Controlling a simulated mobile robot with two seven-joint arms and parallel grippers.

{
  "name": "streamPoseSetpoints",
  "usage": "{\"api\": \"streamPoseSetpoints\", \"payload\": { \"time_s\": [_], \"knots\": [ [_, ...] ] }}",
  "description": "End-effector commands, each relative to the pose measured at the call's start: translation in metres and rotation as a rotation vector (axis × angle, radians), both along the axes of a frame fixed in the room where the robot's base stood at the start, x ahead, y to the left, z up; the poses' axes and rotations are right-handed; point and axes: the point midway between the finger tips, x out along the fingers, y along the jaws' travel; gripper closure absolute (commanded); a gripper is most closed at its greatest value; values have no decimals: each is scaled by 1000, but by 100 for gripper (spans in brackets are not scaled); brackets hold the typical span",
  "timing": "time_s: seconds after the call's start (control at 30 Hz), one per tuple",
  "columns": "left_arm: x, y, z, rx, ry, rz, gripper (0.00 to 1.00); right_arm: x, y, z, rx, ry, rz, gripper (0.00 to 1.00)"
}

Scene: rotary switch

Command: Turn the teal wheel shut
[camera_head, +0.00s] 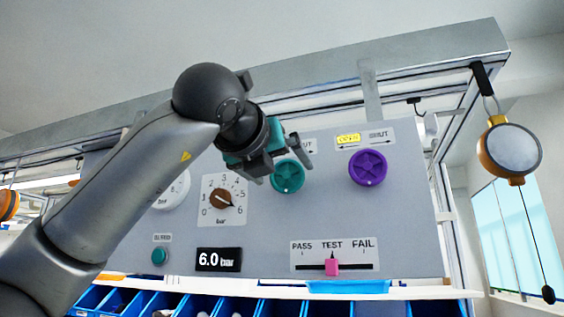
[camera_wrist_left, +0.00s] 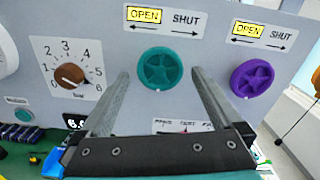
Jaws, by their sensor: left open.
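The teal wheel (camera_head: 288,177) is a round spoked handwheel on the grey panel. In the left wrist view the teal wheel (camera_wrist_left: 160,69) sits beyond and between my finger tips, under a label (camera_wrist_left: 163,20) reading OPEN and SHUT, with OPEN highlighted yellow. My left gripper (camera_head: 282,160) is open and overlaps the upper left of the wheel in the head view. Its two fingers (camera_wrist_left: 160,75) frame the wheel in the wrist view, and no contact shows. The wheel's label is mostly hidden by the gripper in the head view. My right gripper is not in view.
A purple wheel (camera_head: 367,168) is to the right of the teal one. A brown dial (camera_head: 221,198) is to the left, above a 6.0 bar display (camera_head: 218,259). A pink slider (camera_head: 332,267) points at TEST. Blue bins (camera_head: 237,306) line the bottom.

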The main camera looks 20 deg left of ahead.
Motion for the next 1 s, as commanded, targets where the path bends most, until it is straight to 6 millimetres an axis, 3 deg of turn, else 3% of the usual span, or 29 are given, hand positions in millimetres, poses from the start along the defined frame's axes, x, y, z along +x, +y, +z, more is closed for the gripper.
{"api": "streamPoseSetpoints", "payload": {
  "time_s": [0.17, 0.47, 1.0],
  "knots": [
    [13, -1, 0, 1, 1, 1, 0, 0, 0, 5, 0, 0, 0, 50],
    [14, -1, -1, 1, 0, 0, 1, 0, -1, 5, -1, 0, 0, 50],
    [13, 0, 0, 1, 0, 0, 62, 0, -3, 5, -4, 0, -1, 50]
  ]
}}
